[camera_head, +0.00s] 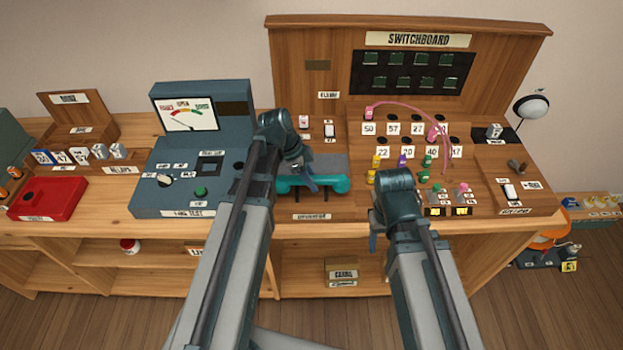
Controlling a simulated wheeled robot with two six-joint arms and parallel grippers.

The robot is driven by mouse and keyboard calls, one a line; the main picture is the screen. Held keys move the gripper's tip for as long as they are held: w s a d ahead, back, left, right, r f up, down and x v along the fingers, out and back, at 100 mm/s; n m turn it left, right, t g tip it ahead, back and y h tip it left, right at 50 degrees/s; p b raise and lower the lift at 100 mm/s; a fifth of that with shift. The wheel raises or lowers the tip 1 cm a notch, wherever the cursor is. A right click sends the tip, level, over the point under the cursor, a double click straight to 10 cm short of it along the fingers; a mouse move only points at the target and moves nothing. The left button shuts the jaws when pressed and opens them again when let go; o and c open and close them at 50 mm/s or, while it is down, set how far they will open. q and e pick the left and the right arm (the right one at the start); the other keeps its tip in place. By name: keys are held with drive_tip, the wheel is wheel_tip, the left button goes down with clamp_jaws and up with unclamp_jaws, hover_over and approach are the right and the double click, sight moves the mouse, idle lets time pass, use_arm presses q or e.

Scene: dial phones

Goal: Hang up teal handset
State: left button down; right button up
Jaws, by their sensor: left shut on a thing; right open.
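The teal handset (325,183) lies level across the front left part of the switchboard desk, above the label at its front edge. My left gripper (306,182) is shut on the handset near its left part. The gripper and wrist hide some of the handset's left side. Dark prongs show just below the handset, but I cannot tell whether it rests on them or is held above them. My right gripper (373,240) is open and empty, low at the front edge of the desk, mostly hidden by its own wrist.
The switchboard (420,72) stands at the back, with a pink cord (412,107) plugged across its jacks. Several coloured plugs (402,160) stand close to my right wrist. A blue-grey line test box (188,190) is left of my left arm. A red tray (50,198) sits far left.

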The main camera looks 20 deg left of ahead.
use_arm(q)
drive_tip(key=shift+f+b, duration=1.2)
drive_tip(key=shift+b, duration=0.05)
idle(0.4)
drive_tip(key=shift+c, duration=1)
unclamp_jaws()
drive_tip(key=shift+r, duration=0.15)
drive_tip(key=shift+r+p, duration=3.65)
drive_tip(key=shift+p, duration=0.15)
wheel_tip(320, 180, up, 4)
drive_tip(key=p, duration=0.4)
drive_tip(key=shift+r, duration=0.1)
